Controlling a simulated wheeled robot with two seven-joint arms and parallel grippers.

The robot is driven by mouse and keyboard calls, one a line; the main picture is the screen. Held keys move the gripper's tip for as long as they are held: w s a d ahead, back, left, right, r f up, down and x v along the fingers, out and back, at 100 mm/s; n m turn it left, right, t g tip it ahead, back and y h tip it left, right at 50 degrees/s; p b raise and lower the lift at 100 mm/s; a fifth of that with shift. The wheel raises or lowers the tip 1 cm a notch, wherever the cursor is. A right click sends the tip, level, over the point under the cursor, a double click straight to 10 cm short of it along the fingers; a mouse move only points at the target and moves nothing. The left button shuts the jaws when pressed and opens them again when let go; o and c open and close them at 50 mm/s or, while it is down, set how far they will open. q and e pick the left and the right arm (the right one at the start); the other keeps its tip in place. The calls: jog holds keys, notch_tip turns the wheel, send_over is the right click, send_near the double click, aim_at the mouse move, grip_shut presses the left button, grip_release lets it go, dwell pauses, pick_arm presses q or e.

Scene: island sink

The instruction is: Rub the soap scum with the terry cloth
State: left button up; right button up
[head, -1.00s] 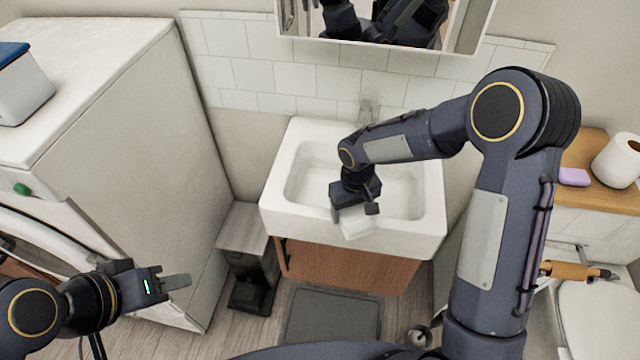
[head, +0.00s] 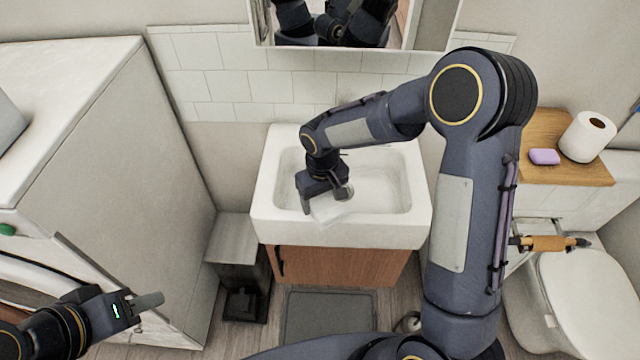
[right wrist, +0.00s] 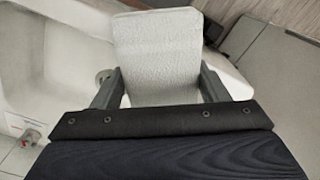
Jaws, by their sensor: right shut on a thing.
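A white terry cloth (right wrist: 158,55) is held between the two fingers of my right gripper (right wrist: 160,90) in the right wrist view. In the head view the cloth (head: 328,209) shows as a pale patch below my right gripper (head: 324,200), over the front part of the white sink (head: 412,228). I cannot tell whether the cloth touches the basin. I cannot make out the soap scum in either view. My left gripper (head: 146,302) is at the lower left, away from the sink, its finger side-on; its opening cannot be judged.
A white washing machine (head: 110,150) stands left of the sink, with a grey pedal bin (head: 240,262) between. A wooden shelf (head: 580,172) at right holds purple soap (head: 544,157) and a paper roll (head: 588,136). A toilet (head: 590,300) stands below. A mirror cabinet (head: 430,25) hangs above.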

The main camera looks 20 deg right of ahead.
jog(key=shift+r+p, duration=1)
jog(key=shift+r, duration=0.85)
